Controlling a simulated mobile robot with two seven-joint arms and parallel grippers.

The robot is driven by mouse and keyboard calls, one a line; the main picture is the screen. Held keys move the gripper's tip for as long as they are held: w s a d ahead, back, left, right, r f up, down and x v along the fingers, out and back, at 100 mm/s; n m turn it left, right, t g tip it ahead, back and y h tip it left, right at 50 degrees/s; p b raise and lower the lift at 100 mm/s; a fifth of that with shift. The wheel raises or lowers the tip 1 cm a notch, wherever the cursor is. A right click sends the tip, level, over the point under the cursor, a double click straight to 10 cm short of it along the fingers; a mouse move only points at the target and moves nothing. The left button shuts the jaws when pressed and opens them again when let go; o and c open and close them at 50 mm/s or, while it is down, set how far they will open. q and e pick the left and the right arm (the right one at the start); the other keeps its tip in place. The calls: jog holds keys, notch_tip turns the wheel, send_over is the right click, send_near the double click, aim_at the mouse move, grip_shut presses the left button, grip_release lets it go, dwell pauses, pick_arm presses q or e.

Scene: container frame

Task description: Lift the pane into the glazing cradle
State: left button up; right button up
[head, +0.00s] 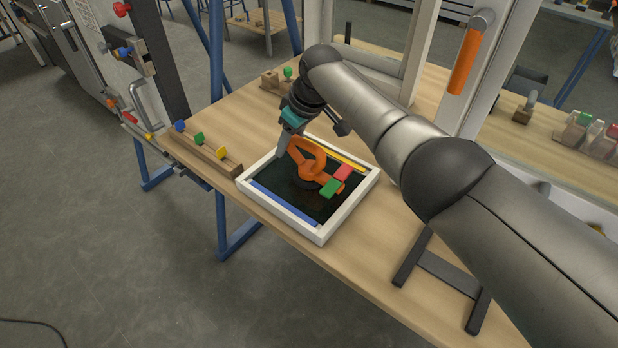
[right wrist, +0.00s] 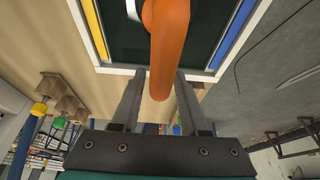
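A white-framed rectangle with a dark inside (head: 332,224) lies flat on the wooden table; I cannot tell whether its dark surface is the pane. An orange handled tool (head: 312,168) sits on it, and its handle (right wrist: 164,60) fills the middle of the right wrist view. My right gripper (head: 286,147) is at the handle, pointing down. In the right wrist view its two fingers stand on either side of the handle, with gaps visible. A dark two-bar stand (head: 447,275), perhaps the glazing cradle, is on the table to the right. My left gripper is out of view.
Red (head: 343,172) and green (head: 330,189) blocks lie beside the tool, with blue (head: 284,205) and yellow strips along the frame. A wooden rail with colored pegs (head: 207,148) is at left. A white upright frame with an orange handle (head: 466,62) stands behind my arm.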

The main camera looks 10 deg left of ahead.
jog(key=shift+o, duration=1.1)
